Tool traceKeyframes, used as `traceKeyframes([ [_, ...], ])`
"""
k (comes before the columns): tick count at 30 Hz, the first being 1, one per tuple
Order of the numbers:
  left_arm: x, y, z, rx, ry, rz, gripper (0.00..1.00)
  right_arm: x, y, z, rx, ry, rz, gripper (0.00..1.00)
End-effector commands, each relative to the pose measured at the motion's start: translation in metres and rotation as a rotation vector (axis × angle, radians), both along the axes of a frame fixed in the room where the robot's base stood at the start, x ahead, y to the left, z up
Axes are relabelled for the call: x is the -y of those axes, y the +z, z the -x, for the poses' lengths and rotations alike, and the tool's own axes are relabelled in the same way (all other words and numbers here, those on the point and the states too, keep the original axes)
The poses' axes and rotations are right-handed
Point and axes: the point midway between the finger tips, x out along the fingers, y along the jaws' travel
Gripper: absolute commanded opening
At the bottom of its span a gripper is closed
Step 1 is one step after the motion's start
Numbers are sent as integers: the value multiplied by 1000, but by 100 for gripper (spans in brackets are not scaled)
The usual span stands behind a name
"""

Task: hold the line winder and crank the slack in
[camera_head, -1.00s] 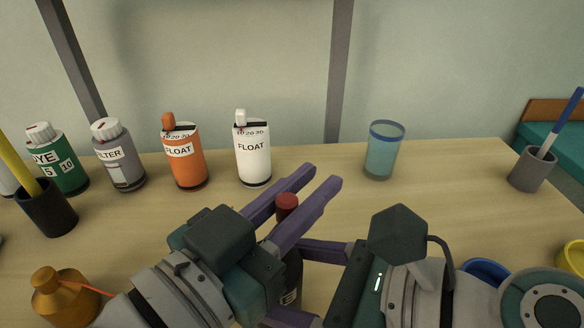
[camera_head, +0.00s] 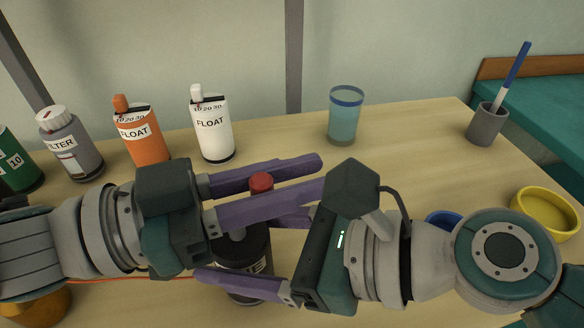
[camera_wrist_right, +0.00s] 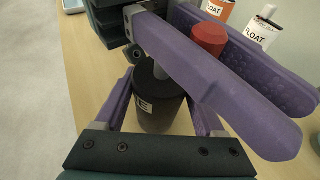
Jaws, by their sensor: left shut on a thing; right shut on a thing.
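The line winder (camera_head: 250,245) is a dark upright cylinder with a white-lettered label, partly hidden by my grippers. My right gripper (camera_head: 235,247) is shut around its body, as the right wrist view also shows, with the dark body (camera_wrist_right: 158,100) between the fingers. The crank's red knob (camera_head: 261,181) stands above the body on a grey pin. My left gripper (camera_head: 318,176) is shut on the knob, which sits partway along its long purple fingers. An orange line (camera_head: 130,280) runs left from the winder toward a brass weight (camera_head: 38,308), partly hidden by my left arm.
An orange float bottle (camera_head: 142,135), a white float bottle (camera_head: 212,130), a grey filter bottle (camera_head: 72,148) and a green bottle (camera_head: 15,165) stand behind. A blue-tinted glass (camera_head: 344,118), a grey pen cup (camera_head: 486,126) and a yellow bowl (camera_head: 545,212) stand right.

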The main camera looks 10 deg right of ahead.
Motion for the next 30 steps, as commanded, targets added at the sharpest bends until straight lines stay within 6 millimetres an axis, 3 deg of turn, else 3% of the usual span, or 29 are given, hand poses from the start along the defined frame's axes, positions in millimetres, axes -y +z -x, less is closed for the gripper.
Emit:
traceKeyframes([
  [15, 1, 1, 1, 1, -20, 2, 0, -1, -1, 2, -2, 4, 2, 7],
  [16, 1, 1, 0, 1, -20, 2, 24, -1, -1, 2, -1, 4, 3, 7],
  [24, 0, 1, 1, 0, -20, 0, 55, 0, -1, 1, -1, 3, 2, 7],
  [30, 0, 0, 1, 0, -20, -1, 55, 0, -1, 1, -1, 2, 2, 7],
])
